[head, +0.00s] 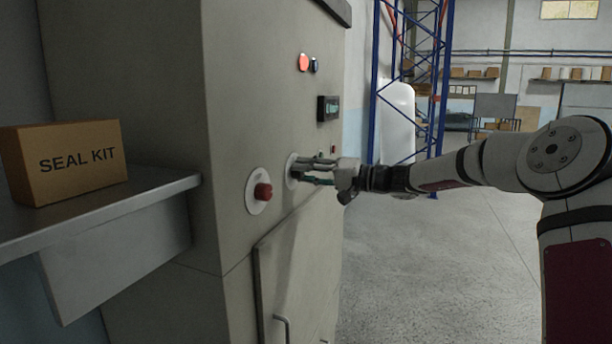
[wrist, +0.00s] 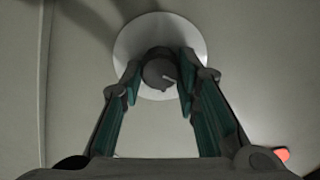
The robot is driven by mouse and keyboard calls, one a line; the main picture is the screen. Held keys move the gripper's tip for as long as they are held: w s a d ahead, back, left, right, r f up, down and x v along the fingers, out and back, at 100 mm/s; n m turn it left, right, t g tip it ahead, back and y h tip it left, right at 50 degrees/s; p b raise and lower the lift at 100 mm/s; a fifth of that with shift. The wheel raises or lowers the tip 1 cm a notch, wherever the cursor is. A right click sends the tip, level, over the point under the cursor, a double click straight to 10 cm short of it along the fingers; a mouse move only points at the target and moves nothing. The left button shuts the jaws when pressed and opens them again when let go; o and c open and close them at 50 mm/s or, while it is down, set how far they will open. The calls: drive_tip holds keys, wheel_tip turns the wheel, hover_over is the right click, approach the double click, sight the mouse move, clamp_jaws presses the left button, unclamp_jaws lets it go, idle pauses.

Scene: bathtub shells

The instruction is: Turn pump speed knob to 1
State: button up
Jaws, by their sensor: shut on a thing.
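The knob (wrist: 158,73) is dark and round with a pale pointer mark, on a white round dial plate (wrist: 190,38). In the wrist view the mark points toward the right. My gripper (wrist: 159,82) has its two teal-lined fingers on either side of the knob, shut on it. In the head view my gripper (head: 308,172) reaches the cabinet front at the white dial plate (head: 290,172), and its fingers hide the knob there. No dial numbers can be read in either view.
A red knob (head: 263,191) on a white plate sits left of my gripper on the grey cabinet (head: 240,110). A small display (head: 328,108) and red and dark buttons are above. A SEAL KIT box (head: 75,158) stands on a metal shelf (head: 150,190) at left. Floor at right is open.

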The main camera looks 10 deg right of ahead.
drive_tip(key=shift+f, duration=0.1)
drive_tip(key=o, duration=1.2)
drive_tip(key=shift+c, duration=0.2)
drive_tip(key=v, duration=1.2)
